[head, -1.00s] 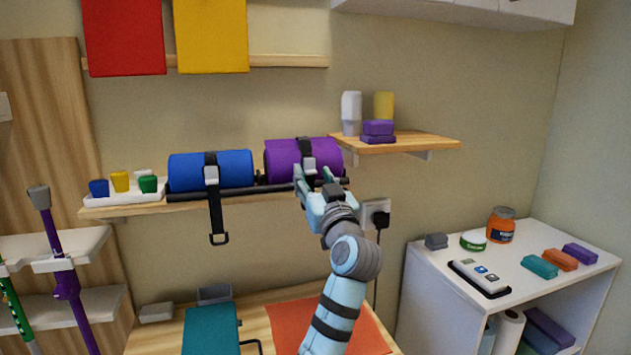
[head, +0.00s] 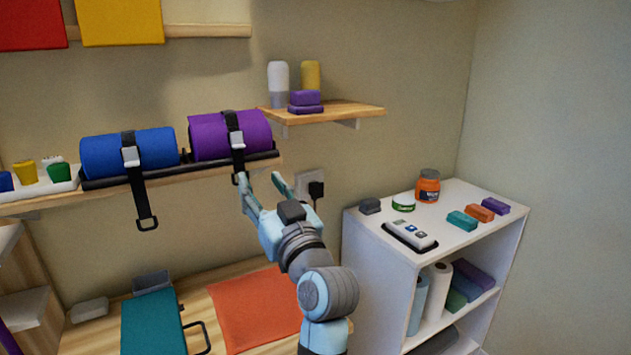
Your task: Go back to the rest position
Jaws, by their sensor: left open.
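My left gripper (head: 260,182) is open and empty, its two fingers spread and pointing up and away. In the picture it is just below the wall shelf with the rolls, in front of the wall. The purple roll (head: 205,137) lies on that shelf above the gripper. Its black strap with a grey buckle (head: 237,142) hangs down close to the left fingertip; I see no grip on it. The blue roll (head: 115,152) lies to its left, with its own strap hanging below the shelf. My right gripper is not in view.
A wooden table (head: 205,293) below carries an orange mat (head: 252,310) and a teal case (head: 152,325). A white cabinet (head: 374,265) with small items stands at the right. A small wooden shelf (head: 350,111) holds bottles and purple blocks. A wall socket (head: 308,181) is behind the gripper.

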